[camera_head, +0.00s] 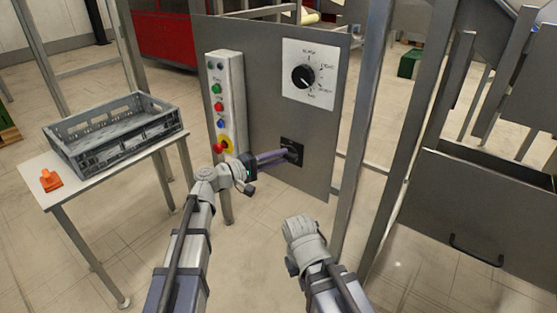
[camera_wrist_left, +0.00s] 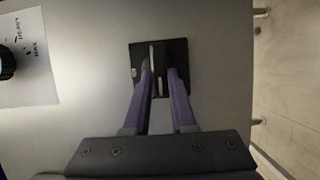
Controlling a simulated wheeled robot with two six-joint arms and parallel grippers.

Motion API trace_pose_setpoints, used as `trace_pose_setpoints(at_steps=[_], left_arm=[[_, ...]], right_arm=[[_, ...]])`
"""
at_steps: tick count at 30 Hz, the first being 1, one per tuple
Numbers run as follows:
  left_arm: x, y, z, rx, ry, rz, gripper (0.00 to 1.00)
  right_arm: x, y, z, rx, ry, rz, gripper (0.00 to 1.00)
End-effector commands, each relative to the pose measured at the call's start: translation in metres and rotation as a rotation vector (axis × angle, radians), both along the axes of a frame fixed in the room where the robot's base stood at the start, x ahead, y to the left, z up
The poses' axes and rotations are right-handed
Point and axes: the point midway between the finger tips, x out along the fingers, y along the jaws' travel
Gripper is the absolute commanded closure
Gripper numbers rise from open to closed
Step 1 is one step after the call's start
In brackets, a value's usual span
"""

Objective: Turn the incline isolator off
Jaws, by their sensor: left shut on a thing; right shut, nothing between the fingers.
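The incline isolator (camera_head: 297,146) is a small black plate low on the right of the grey panel. In the left wrist view it is a black plate (camera_wrist_left: 178,49) with a thin pale upright lever (camera_wrist_left: 153,54). My left gripper (camera_head: 288,154) reaches it from the left, and its purple fingers (camera_wrist_left: 161,78) are shut on the lever. The fingertips cover part of the plate. My right gripper (camera_head: 301,226) is below the panel, away from it, shut and empty. Its fingers are hidden behind the wrist.
A white dial plate with a black rotary knob (camera_head: 302,76) is above the isolator. A button box (camera_head: 227,100) with a red emergency stop is on the panel's left. A grey crate (camera_head: 118,128) and orange object (camera_head: 51,181) are on the left table. A drawer front (camera_head: 490,215) is at right.

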Motion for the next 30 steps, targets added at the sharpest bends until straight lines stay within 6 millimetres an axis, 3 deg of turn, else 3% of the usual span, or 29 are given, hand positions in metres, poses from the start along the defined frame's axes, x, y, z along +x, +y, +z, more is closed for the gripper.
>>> trace_pose_setpoints(at_steps=[14,15,22,30], left_arm=[[-0.0008,0.0000,-0.0011,-0.007,0.008,0.000,1.00],[-0.0008,0.0000,-0.0011,-0.007,0.008,0.000,0.75],[-0.0004,0.0000,-0.0006,-0.009,0.009,0.000,0.49],[-0.0006,0.0007,-0.0003,-0.010,0.008,0.001,0.46]], right_arm=[[0.0000,0.0001,-0.0015,0.000,0.000,0.000,1.00],[0.0000,0.0001,-0.0015,0.000,0.000,0.000,1.00],[0.0000,0.0001,-0.0014,0.000,0.000,0.000,1.00],[0.0000,0.0001,-0.0013,0.000,0.000,0.000,1.00]])
